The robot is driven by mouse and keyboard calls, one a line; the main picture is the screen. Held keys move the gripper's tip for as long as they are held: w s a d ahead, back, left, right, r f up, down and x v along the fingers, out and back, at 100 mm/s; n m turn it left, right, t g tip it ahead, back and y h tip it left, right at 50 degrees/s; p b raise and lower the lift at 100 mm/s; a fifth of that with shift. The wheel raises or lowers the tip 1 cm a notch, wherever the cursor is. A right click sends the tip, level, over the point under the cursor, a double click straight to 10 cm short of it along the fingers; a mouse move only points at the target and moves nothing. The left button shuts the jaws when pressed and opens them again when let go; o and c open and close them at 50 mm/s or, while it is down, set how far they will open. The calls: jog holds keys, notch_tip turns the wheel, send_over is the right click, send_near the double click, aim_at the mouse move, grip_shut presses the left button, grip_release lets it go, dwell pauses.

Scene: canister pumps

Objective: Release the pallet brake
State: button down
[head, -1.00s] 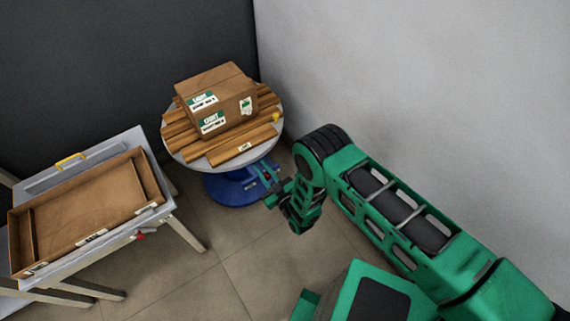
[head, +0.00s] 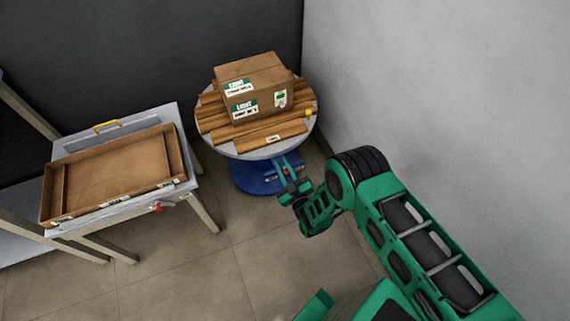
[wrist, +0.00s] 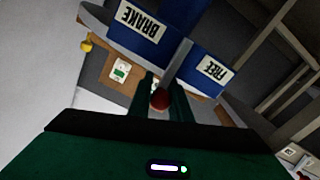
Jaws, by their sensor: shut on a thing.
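The round pallet turntable (head: 228,147) stands on a blue base (head: 251,178) in the corner. In the wrist view the blue base (wrist: 192,52) carries two white labels, upside down: BRAKE (wrist: 142,20) on the left and FREE (wrist: 214,69) on the right. A grey brake lever (wrist: 177,65) with a red knob (wrist: 160,99) shows in front of the gap between the labels. My gripper (head: 287,184) is beside the base, below the turntable's rim. In the wrist view my gripper (wrist: 162,92) is shut on the lever at its red knob.
A cardboard box (head: 262,85) rests on wooden slats (head: 215,120) on the turntable. A yellow knob (head: 309,112) sits at its right rim. A table with a brown tray (head: 115,175) stands at left. Walls close in behind and at right. The floor between is clear.

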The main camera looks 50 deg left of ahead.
jog(key=c, duration=1.6)
grip_release()
jog(key=shift+d, duration=0.1)
jog(key=v, duration=1)
jog(key=shift+d+f, duration=0.1)
jog(key=shift+d, duration=0.25)
